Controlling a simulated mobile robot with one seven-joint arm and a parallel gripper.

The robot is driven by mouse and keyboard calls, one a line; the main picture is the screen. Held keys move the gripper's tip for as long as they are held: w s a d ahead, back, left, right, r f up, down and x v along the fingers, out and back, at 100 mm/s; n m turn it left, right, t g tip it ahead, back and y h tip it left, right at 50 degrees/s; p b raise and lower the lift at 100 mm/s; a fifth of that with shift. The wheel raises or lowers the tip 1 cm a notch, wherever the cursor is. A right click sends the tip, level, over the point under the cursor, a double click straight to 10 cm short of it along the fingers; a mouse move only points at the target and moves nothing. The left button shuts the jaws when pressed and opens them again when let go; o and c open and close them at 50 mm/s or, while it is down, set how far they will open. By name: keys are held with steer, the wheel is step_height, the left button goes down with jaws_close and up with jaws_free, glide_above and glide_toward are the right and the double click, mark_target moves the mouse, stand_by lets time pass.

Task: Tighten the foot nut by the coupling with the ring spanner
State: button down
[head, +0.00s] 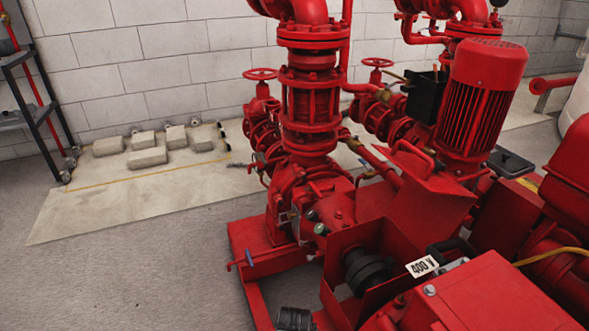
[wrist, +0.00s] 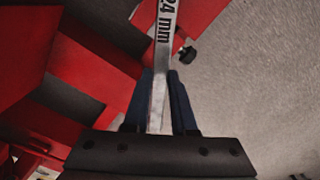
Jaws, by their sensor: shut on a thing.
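In the wrist view my gripper (wrist: 161,103) is shut on a flat silver spanner (wrist: 160,70) marked "24 mm". The spanner runs up the picture from between the dark blue fingers, and its far end is cut off by the top edge, so the ring is not seen. In the head view a dark, round coupling (head: 366,272) sits inside an open red guard (head: 345,248). I cannot make out the foot nut by the coupling in either view.
A small dark knob-like part (wrist: 187,54) sticks out beside the spanner at a red edge. Red pumps and pipework (head: 308,100) fill the middle and right. A "400 V" label (head: 422,266) is near the coupling. Grey floor (head: 120,280) lies clear at left; pale blocks (head: 147,157) lie by the wall.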

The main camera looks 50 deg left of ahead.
steer(key=shift+r+p, duration=0.3)
steer(key=shift+r, duration=0.25)
steer(key=shift+f, duration=0.15)
steer(key=shift+s+d+f+n+b, duration=0.1)
steer(key=shift+s+f+n+b, duration=0.2)
steer(key=shift+f, duration=0.3)
steer(key=shift+s+f+n+b, duration=0.1)
steer(key=shift+s+f+b, duration=0.05)
steer(key=shift+f+b, duration=0.35)
steer(key=shift+f+b, duration=1.1)
steer(key=shift+f, duration=0.25)
steer(key=shift+w, duration=0.1)
